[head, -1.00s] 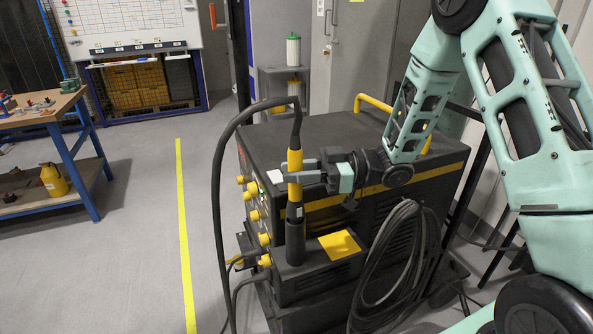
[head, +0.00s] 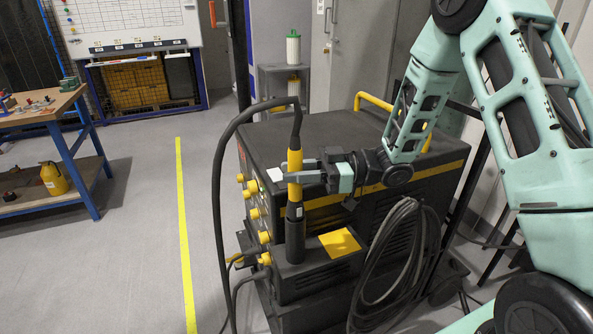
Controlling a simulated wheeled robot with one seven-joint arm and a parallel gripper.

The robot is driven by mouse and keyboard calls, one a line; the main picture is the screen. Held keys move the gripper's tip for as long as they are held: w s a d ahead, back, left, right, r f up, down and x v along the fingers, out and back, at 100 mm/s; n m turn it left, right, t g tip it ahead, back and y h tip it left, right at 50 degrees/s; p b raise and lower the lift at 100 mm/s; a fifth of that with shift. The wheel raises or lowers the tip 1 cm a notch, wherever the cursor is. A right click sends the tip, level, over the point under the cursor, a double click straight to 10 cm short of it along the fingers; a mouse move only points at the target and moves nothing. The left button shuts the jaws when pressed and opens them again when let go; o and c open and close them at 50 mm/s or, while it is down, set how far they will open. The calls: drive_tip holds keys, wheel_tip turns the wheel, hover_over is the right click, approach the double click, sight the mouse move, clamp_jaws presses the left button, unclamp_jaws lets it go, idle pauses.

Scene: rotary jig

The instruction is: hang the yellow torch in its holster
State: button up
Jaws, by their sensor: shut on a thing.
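The yellow torch (head: 294,162) stands upright in front of the dark welding machine, with a black cable rising from its top and looping down to the left. My gripper (head: 296,177) is shut on the torch's yellow body, reaching in from the right. The holster (head: 295,243) looks like a dark upright tube on the ledge of the machine, directly below the torch. The torch's dark lower end meets the top of this tube; how deep it sits inside is hidden.
The welding machine (head: 345,135) has several yellow knobs on its left face and a yellow rail on top. A yellow plate (head: 340,243) lies right of the holster. A coiled cable (head: 400,260) hangs on its front right. A workbench (head: 45,120) stands far left; floor between is clear.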

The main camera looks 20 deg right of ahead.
drive_tip(key=shift+f, duration=0.45)
drive_tip(key=o, duration=1.1)
